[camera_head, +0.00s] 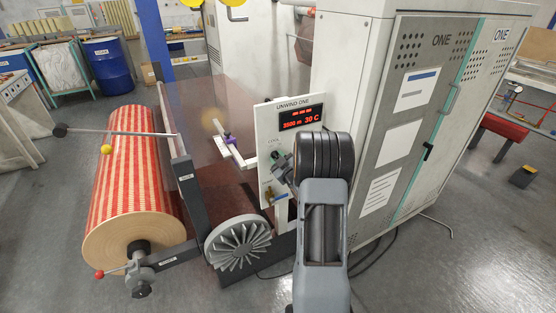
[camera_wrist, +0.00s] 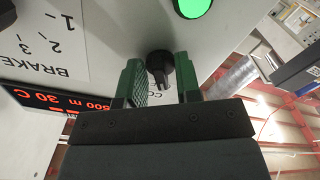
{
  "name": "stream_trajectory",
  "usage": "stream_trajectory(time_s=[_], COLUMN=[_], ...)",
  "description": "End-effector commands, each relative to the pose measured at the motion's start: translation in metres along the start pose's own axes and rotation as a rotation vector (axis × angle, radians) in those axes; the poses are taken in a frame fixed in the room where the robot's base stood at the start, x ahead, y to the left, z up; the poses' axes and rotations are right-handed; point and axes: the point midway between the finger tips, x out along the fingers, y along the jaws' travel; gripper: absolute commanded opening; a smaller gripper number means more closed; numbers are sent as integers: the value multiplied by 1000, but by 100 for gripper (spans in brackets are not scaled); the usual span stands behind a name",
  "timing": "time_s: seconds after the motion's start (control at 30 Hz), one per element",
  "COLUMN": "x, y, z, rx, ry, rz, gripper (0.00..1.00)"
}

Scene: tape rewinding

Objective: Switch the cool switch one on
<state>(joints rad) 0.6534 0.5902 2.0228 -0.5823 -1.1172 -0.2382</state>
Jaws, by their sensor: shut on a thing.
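The cool switch is a black rotary knob (camera_wrist: 161,66) on the white UNWIND ONE panel (camera_head: 267,141). It shows between the green finger pads of my gripper (camera_wrist: 160,80) in the wrist view, and my gripper is shut on it. The letters "CO" show beside the knob; the rest of the label is hidden. The wrist picture shows the panel upside down. In the head view my gripper (camera_head: 279,166) is at the panel's face, and my own arm hides part of the panel. I cannot tell the knob's on or off position.
A lit green round light (camera_wrist: 192,6) is near the knob. The red display (camera_head: 302,117) reads 2500 m and 30 C. A grey cabinet (camera_head: 410,110) stands to the right. A striped roll (camera_head: 125,190) and a finned grey wheel (camera_head: 238,241) are to the left.

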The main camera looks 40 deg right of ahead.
Motion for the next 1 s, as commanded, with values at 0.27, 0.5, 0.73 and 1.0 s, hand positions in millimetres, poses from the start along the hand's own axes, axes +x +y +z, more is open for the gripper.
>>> stream_trajectory(time_s=[0.27, 0.5, 0.73, 1.0], x=[0, 0, 0, 0], y=[-2, -2, -3, -3], z=[1, 2, 0, -1], rx=[101, 306, 525, 761], ry=[2, 1, 1, -1], rz=[0, -1, -1, -1], gripper=[8, 8, 8, 8])
